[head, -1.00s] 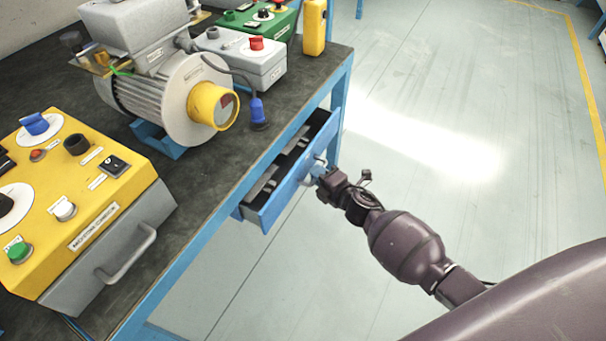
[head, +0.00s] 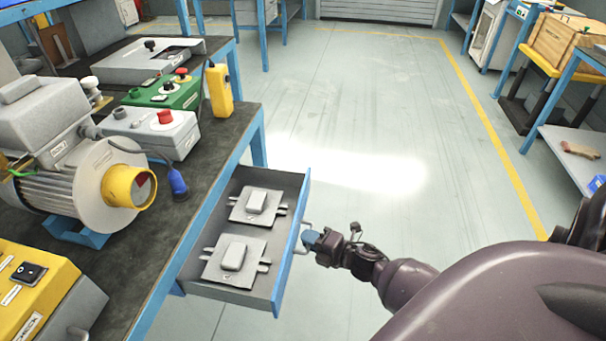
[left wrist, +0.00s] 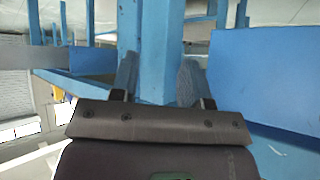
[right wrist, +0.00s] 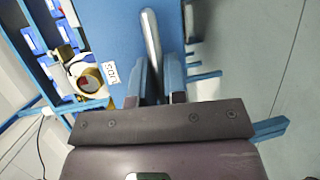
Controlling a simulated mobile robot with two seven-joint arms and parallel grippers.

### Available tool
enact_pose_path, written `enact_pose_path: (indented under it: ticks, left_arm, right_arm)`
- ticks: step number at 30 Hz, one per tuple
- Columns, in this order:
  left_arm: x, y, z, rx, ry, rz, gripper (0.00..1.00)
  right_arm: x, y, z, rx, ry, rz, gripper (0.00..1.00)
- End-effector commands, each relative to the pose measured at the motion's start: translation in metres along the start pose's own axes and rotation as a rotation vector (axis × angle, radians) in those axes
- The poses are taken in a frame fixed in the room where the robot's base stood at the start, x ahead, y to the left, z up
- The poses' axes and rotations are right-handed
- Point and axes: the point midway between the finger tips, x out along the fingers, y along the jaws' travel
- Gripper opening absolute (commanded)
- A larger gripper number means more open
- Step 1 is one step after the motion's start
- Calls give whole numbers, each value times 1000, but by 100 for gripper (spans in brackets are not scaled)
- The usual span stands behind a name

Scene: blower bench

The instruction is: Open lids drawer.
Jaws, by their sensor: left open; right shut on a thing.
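The lids drawer (head: 277,262) is pulled well out from the blue bench in the head view. Two grey lids (head: 256,204) with raised blocks lie inside it. My right gripper (head: 311,241) is at the drawer's front, shut on its metal handle (head: 303,238). In the right wrist view the handle (right wrist: 151,40) runs between the fingers, beside a "LIDS" label (right wrist: 110,75) on the blue front. My left gripper (left wrist: 158,80) is open in the left wrist view, with a blue post between or just beyond its fingers. The left gripper is not in the head view.
A motor with a yellow-rimmed outlet (head: 128,187), a grey box with a red button (head: 150,132) and a yellow control box (head: 30,290) stand on the bench. The floor (head: 390,130) right of the drawer is clear. A wooden crate (head: 560,42) stands at far right.

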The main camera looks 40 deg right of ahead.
Motion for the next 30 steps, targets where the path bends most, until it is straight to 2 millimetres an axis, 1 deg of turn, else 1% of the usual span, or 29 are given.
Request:
enact_pose_path:
  ticks: [9, 10, 12, 14, 23, 26, 30]
  left_arm:
    - [0, 0, 0, 0, 0, -1, 43]
    - [0, 0, 0, 0, 0, -1, 43]
    - [0, 0, 0, 0, 0, -1, 43]
    - [1, 0, -1, 0, 1, -1, 43]
    - [2, -1, -3, 0, 5, -1, 43]
    - [1, -1, -5, 0, 9, -2, 43]
    - [0, -2, -10, 0, 19, -3, 43]
  right_arm:
    - [0, 1, 1, -1, -1, 1, 0]
    - [0, 1, 1, -1, -1, 1, 17]
    - [0, 1, 1, -1, -2, 1, 28]
    - [0, 0, 1, -1, -1, 1, 36]
    - [-2, 0, 1, -1, -1, 0, 36]
    - [-8, 1, 1, -1, -2, 0, 36]
    - [-28, 1, 1, -2, -3, 0, 36]
